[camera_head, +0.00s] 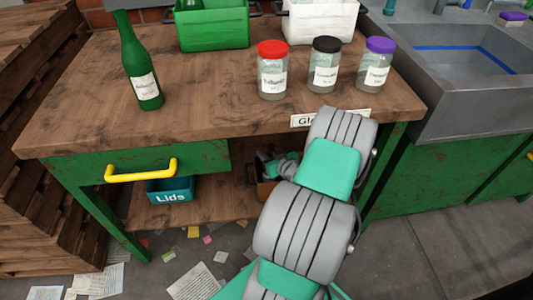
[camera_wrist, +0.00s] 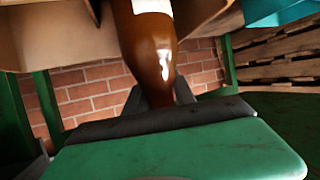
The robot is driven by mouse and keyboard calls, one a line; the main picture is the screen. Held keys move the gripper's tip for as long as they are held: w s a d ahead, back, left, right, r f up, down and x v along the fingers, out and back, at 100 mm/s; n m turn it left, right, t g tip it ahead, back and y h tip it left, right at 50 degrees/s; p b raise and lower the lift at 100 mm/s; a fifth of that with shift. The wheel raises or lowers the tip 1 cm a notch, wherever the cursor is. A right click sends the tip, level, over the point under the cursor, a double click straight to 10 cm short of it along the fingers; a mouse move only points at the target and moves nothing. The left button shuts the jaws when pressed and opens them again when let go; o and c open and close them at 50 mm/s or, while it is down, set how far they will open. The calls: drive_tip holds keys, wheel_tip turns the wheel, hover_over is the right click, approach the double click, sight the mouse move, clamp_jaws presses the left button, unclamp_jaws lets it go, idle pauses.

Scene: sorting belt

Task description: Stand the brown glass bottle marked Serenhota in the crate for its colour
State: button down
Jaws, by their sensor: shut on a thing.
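A brown glass bottle (camera_wrist: 152,50) fills the upper middle of the wrist view. Part of a white label shows at the top edge, and its writing cannot be read. My gripper (camera_wrist: 160,95) is shut on the narrower end of the bottle. No brown crate shows clearly on the bench top.
A green bottle (camera_head: 147,88) stands at the left of the wooden bench (camera_head: 200,100). Jars with a red (camera_head: 272,78), a black (camera_head: 324,72) and a purple lid (camera_head: 374,70) stand at the right. Below are a teal Lids box (camera_head: 170,197) and a partly hidden brown box (camera_head: 265,192).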

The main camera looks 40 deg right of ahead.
drive_tip(key=c, duration=1)
unclamp_jaws()
wheel_tip(320, 180, up, 2)
drive_tip(key=shift+r+p, duration=0.1)
drive_tip(key=shift+p, duration=1.15)
drive_tip(key=p+v, duration=0.1)
drive_tip(key=v, duration=1)
drive_tip(key=shift+s+f+p, duration=0.3)
drive_tip(key=shift+s+p, duration=0.05)
drive_tip(key=shift+s, duration=0.1)
drive_tip(key=shift+a, duration=0.1)
